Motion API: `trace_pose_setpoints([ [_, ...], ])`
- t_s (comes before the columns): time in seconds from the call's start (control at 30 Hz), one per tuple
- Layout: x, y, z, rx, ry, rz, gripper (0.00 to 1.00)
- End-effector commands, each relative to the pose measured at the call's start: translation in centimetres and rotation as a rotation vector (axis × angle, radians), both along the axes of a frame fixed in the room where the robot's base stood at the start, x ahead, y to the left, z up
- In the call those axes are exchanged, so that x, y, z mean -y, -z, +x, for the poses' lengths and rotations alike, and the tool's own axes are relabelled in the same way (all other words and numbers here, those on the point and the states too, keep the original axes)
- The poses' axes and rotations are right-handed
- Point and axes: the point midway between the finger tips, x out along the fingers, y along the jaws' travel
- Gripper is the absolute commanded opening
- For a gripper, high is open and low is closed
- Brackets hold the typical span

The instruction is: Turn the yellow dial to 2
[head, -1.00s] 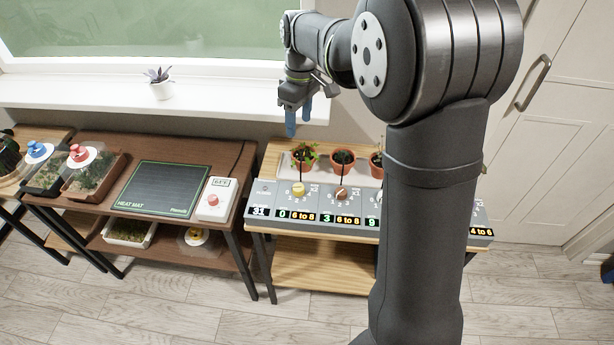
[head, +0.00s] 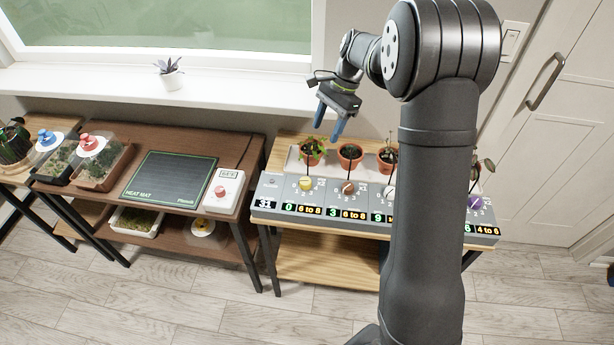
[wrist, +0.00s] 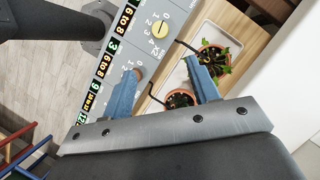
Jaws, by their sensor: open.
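The yellow dial (head: 305,183) sits at the left part of a grey control panel (head: 262,193). A display below it reads 0, beside a label 6 to 8. In the wrist view the yellow dial (wrist: 159,27) is near the top, with a printed number scale beside it; its exact setting is too small to tell. My gripper (head: 327,132) is open and empty in the air above and behind the panel, apart from the dial. In the wrist view its two blue fingers (wrist: 161,68) are spread, with the dial beyond them.
Potted seedlings (head: 312,150) stand in a pale tray behind the panel, with thin dark lines running to it. A brown dial (head: 348,187) is right of the yellow one; a purple dial (head: 474,201) is far right. A heat mat (head: 172,178) lies on the left table.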

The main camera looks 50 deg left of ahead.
Motion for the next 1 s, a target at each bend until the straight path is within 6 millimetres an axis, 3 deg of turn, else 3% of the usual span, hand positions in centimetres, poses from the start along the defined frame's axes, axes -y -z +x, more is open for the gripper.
trace_pose_setpoints([
  [0.23,0.1,2.8,-1.2,-0.004,0.008,-0.008,0.55],
  [0.7,0.1,12.2,-5.1,-0.001,0.005,-0.006,0.55],
  [1.0,0.0,15.6,-6.4,0.001,0.006,-0.002,0.55],
])
